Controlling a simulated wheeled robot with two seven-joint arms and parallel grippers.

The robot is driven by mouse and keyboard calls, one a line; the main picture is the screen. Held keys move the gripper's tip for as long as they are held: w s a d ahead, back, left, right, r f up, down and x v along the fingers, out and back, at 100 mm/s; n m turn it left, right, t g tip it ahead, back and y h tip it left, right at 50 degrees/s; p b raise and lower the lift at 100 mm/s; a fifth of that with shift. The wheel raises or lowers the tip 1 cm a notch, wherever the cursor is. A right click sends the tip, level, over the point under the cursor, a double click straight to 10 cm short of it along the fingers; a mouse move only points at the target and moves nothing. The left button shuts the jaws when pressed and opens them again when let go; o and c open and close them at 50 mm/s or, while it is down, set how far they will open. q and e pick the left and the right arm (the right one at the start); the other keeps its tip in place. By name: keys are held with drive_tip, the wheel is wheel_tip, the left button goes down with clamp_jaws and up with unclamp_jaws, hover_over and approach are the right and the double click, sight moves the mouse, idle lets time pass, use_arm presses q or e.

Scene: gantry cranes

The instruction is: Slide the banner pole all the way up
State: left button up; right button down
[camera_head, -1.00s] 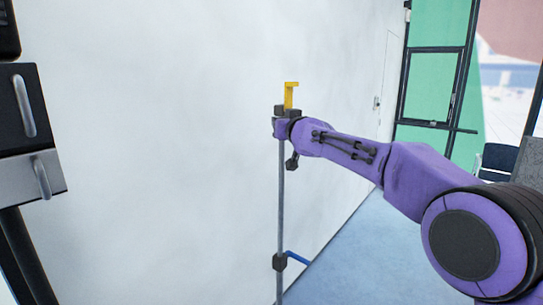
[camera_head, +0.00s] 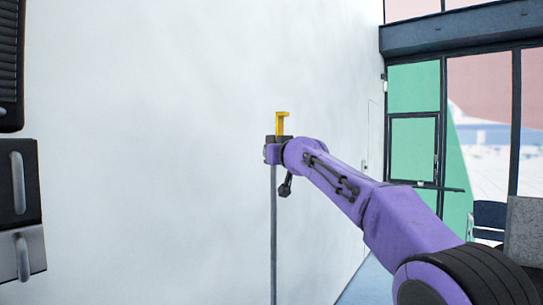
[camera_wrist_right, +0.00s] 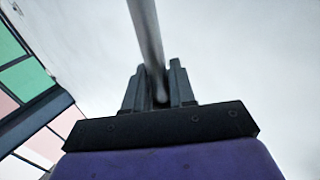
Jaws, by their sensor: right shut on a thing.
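The banner pole (camera_head: 273,225) is a thin grey upright rod close to the white wall. A yellow hook-shaped piece (camera_head: 281,124) stands at its top. My right gripper (camera_head: 278,146) is at the upper end of the pole, just below the yellow piece. In the right wrist view, the pole (camera_wrist_right: 147,35) runs between the two dark fingers of my right gripper (camera_wrist_right: 159,82), which is shut on it. The lower end of the pole is out of the head view. My left gripper is not in view.
A white wall (camera_head: 150,150) fills the left and middle. Dark cabinets with grey handles (camera_head: 20,190) stand at the left edge. A green-paned window wall (camera_head: 413,150) and dark chairs (camera_head: 488,217) are at the right. Blue floor (camera_head: 368,285) shows beyond my arm.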

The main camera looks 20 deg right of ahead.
drive_tip(key=c, duration=1.1)
unclamp_jaws()
drive_tip(key=s+b, duration=0.7)
drive_tip(key=s, duration=0.3)
drive_tip(key=shift+s, duration=0.25)
